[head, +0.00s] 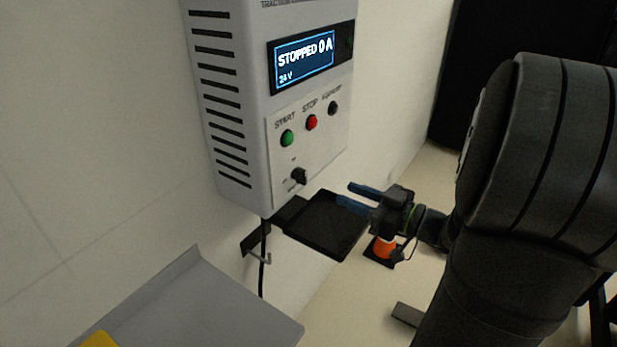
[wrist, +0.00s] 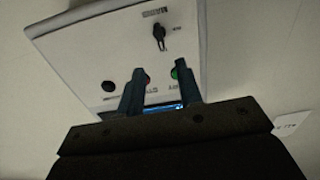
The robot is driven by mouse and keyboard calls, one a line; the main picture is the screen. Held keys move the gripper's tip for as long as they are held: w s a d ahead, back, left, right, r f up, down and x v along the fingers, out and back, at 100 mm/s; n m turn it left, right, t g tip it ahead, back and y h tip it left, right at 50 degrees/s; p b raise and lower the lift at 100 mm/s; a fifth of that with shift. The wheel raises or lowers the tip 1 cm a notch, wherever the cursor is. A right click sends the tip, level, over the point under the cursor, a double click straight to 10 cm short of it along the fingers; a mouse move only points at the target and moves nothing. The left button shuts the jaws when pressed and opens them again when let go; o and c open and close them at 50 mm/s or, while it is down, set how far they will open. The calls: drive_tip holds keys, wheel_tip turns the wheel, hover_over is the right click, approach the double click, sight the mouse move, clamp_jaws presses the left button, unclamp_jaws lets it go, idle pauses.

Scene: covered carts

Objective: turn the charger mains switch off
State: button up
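The charger (head: 235,80) is a light grey wall box with side vents. Its lit display (head: 304,62) reads STOPPED, 0 A and 24 V. The mains switch (head: 299,176) is a black rotary knob low on the front panel; it also shows in the wrist view (wrist: 159,32). Its labels are too small to read, so I cannot tell its setting. My gripper (head: 345,193) is right of the knob and apart from it, with two blue fingers spread and nothing between them. In the wrist view, my gripper (wrist: 160,70) points toward the panel with the knob beyond the fingertips.
Above the knob are a green START button (head: 287,138), a red STOP button (head: 312,122) and a black button (head: 333,108). A black tray (head: 322,236) lies below the charger, near my fingers. A cable (head: 263,270) hangs down. A grey surface (head: 205,300) fills the lower left.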

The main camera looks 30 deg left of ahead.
sight(306, 177)
drive_tip(key=a, duration=1.1)
drive_tip(key=shift+a, duration=0.35)
clamp_jaws()
